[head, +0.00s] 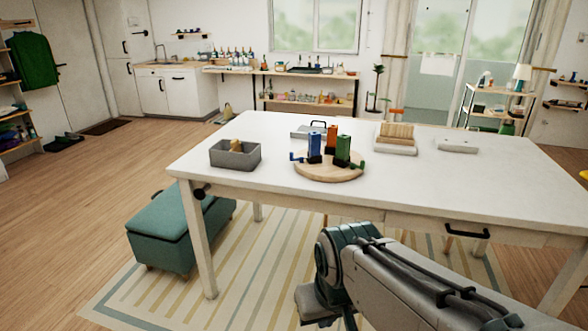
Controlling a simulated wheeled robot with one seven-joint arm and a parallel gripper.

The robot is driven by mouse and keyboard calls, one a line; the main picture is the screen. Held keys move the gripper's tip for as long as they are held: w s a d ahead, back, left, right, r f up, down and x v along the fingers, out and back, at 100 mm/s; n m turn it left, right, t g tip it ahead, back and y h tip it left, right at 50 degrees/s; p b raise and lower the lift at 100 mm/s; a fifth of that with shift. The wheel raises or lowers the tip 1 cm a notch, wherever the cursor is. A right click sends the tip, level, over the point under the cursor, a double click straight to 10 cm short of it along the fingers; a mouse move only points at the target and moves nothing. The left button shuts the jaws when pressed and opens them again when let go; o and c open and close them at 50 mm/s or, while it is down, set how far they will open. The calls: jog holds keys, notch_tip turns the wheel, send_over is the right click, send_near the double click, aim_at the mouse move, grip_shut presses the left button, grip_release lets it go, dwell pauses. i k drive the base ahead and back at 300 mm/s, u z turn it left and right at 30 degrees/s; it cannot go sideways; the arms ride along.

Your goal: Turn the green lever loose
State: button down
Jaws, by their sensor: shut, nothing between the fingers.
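A round wooden board (328,173) lies on the white table and bears three upright coloured blocks with dark lower parts. The green block (343,149) stands at the right, and its small green lever (361,164) sticks out low to the right. The blue block (314,147) stands at the left with a blue lever (296,157) pointing left. The orange block (332,134) stands behind and is partly hidden. My arm reaches in from the lower right, in front of the table and apart from the board. My gripper's fingers do not show.
The white table (230,132) also bears a grey bin (235,154) with tan things inside, a dark-handled grey item (311,131), a tray of wooden pieces (396,138) and a pale box (458,145). A teal bench (165,228) stands at the left. The table's right side is clear.

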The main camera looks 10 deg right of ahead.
aim_at(363, 163)
jog(key=u, duration=0.6)
jog(key=k, duration=0.85)
jog(key=u, duration=0.5)
jog(key=i, duration=0.5)
jog(key=z, duration=0.4)
jog(key=i, duration=1.6)
jog(key=z, duration=1.55)
jog(key=i, duration=0.8)
jog(key=z, duration=1.05)
jog(key=i, duration=0.2)
jog(key=z, duration=0.2)
